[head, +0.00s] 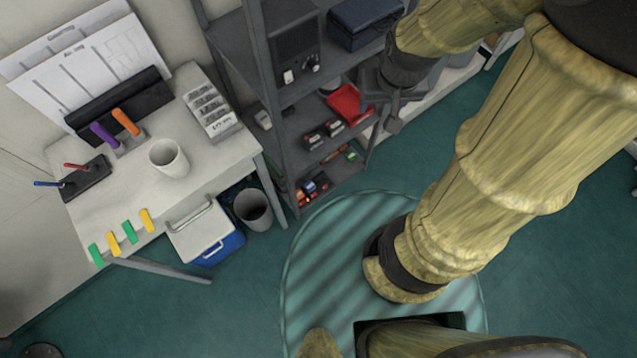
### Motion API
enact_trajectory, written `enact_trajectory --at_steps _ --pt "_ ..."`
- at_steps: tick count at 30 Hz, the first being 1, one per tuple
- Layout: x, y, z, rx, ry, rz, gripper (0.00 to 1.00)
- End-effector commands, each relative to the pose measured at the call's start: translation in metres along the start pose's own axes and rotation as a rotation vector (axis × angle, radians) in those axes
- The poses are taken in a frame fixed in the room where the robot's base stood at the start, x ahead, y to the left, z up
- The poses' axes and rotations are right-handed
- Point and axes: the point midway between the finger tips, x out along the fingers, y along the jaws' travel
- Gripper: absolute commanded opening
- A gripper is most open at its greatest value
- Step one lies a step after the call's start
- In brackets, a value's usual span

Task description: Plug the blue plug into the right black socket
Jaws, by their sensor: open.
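I cannot make out a blue plug or a black socket for certain in the head view. A small blue item (311,187) sits among small red and dark pieces on the lowest level of the grey shelf; it is too small to tell what it is. My gripper (380,105) is grey, open, and in front of the shelf's right part, near a red tray (349,104). I see nothing held in it. My arm hides part of the shelf and what lies behind it.
The grey shelf (228,53) holds a dark box with knobs (296,52) and a navy case (364,22). A white table (140,190) at left carries a mug (168,158), papers and coloured sticks. A blue-white cooler (207,235) and bin (253,209) stand below. Floor (250,300) is clear.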

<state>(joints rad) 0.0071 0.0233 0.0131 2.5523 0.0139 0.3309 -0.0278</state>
Motion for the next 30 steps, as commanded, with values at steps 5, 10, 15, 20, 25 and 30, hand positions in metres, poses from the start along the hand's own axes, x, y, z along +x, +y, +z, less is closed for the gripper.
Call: enact_trajectory --at_steps 5,10,15,20,25,30 --pt "0.068 -0.005 0.002 -0.051 0.000 -0.016 0.55" --pt "0.129 -0.014 -0.001 -0.113 0.009 -0.036 0.55" --pt "0.190 -0.021 -0.002 -0.171 0.020 -0.057 0.55" --pt "0.248 -0.030 -0.001 -0.222 0.031 -0.076 0.55" --pt "0.309 -0.038 0.001 -0.272 0.043 -0.097 0.55" --pt "0.371 -0.046 0.004 -0.316 0.057 -0.117 0.55"
